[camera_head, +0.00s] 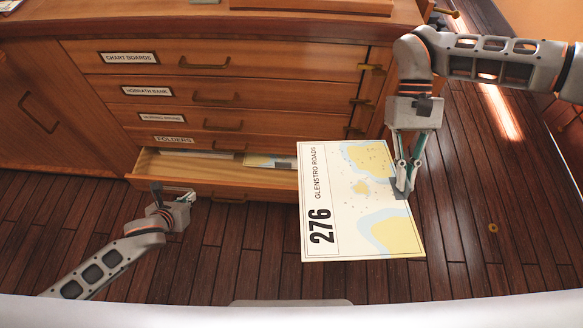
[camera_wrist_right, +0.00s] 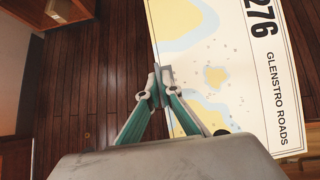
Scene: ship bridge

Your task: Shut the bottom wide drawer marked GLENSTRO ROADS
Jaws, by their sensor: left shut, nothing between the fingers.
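The bottom wide drawer (camera_head: 146,163) is pulled open below the one marked FOLDERS. Papers lie inside, and I cannot read a marking on its front from here. My left gripper (camera_head: 191,197) is shut and empty, just in front of the drawer's front near its left part; I cannot tell if it touches. A large chart (camera_head: 338,205) marked 276 GLENSTRO ROADS hangs in front of the drawer's right end and hides it. My right gripper (camera_head: 403,188) is shut on the chart's right edge; the right wrist view also shows the chart (camera_wrist_right: 235,75) pinched at its edge.
The wooden cabinet (camera_head: 90,90) has several shut drawers with brass handles above the open one, and a cupboard door (camera_head: 38,112) on the left. Its top (camera_head: 200,18) carries a flat wooden item (camera_head: 310,6).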

